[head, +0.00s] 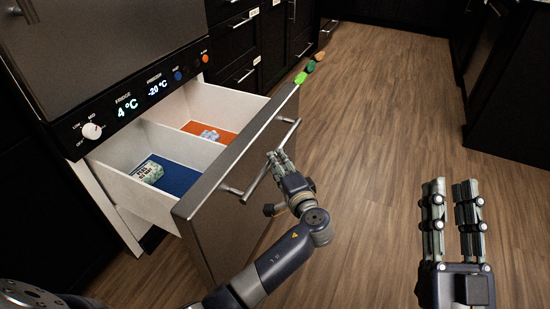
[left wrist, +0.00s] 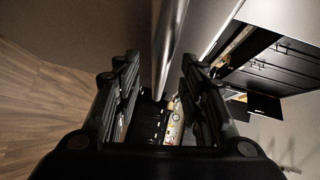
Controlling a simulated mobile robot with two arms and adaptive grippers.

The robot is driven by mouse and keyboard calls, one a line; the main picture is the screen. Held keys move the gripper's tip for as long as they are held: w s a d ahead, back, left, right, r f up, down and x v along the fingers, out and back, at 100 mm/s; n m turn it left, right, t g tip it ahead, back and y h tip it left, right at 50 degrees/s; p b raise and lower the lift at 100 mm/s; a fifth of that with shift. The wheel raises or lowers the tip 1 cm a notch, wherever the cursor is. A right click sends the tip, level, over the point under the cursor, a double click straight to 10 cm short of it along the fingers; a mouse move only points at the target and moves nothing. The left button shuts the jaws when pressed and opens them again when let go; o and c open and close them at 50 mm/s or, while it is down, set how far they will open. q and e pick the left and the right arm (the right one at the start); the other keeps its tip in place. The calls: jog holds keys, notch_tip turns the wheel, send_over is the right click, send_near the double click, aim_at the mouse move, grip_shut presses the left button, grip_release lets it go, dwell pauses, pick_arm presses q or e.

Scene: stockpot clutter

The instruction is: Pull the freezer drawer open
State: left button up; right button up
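The freezer drawer (head: 232,205) is pulled well out below the fridge's control panel, with its white inside showing. Its bar handle (head: 262,168) runs along the metal front and also shows in the left wrist view (left wrist: 168,45). My left gripper (head: 279,160) is at the handle. In the left wrist view its fingers (left wrist: 160,85) stand apart on either side of the bar, with gaps, so it is open. My right gripper (head: 452,190) is open and empty, over the floor at the right, away from the drawer.
The drawer holds a blue section (head: 178,180) with a small package (head: 148,172) and an orange section (head: 215,129) with a pale item (head: 209,135). Green and brown items (head: 305,72) sit by the drawer's far corner. The wooden floor (head: 385,110) is clear.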

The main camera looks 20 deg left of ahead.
pick_arm(q)
jog(key=v, duration=0.7)
jog(key=shift+s+d, duration=0.2)
jog(key=shift+s, duration=0.1)
jog(key=shift+r, duration=0.1)
